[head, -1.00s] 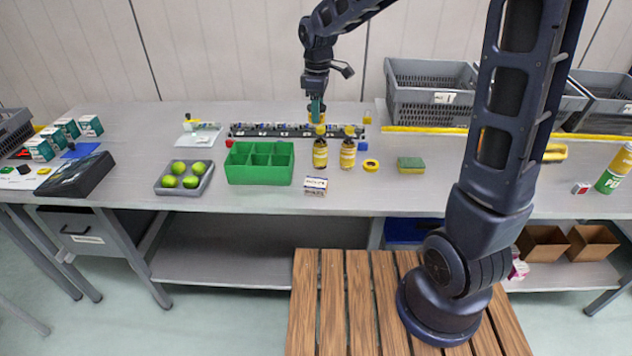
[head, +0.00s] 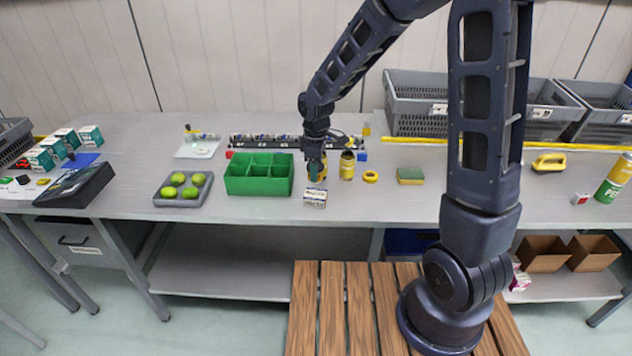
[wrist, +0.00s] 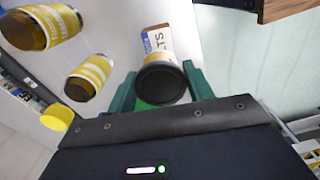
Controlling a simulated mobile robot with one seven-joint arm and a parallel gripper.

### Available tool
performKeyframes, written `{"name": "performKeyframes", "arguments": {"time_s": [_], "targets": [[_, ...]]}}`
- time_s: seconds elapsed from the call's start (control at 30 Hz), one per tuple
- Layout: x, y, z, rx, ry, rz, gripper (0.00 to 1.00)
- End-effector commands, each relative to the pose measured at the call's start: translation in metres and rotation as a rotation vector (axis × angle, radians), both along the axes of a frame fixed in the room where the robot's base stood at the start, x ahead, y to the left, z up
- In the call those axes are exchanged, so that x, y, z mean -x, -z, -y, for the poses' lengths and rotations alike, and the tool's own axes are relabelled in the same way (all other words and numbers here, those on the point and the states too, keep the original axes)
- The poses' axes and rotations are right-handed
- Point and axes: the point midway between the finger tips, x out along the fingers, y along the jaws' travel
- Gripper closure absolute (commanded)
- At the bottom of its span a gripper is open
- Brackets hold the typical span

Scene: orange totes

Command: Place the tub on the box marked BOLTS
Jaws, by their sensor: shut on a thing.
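My gripper (head: 316,165) is above the front part of the bench, just behind and over the small white box (head: 315,197). In the wrist view, the green fingers of my gripper (wrist: 160,88) are shut on the tub (wrist: 163,80), which has a dark round end and a yellow band. The box also shows in the wrist view (wrist: 156,39), just beyond the tub, with the letters "LTS" readable and the rest hidden. The tub appears apart from the box, but the exact gap is unclear. In the head view the fingers and a bottle there make the tub hard to pick out.
Brown bottles with yellow labels stand close by; one (head: 348,166) is right of my gripper, and both show in the wrist view (wrist: 90,77). A green divided bin (head: 258,187) is to the left. A yellow tape roll (head: 371,177) and a sponge (head: 410,176) lie right.

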Motion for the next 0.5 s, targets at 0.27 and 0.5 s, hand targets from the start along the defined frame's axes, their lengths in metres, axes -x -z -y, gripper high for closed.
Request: {"name": "performKeyframes", "arguments": {"time_s": [0.27, 0.5], "targets": [[0.0, 0.02, 0.0, 0.0, 0.001, 0.0, 0.74], [0.0, 0.048, 0.0, 0.001, 0.0, -0.001, 0.74]]}}
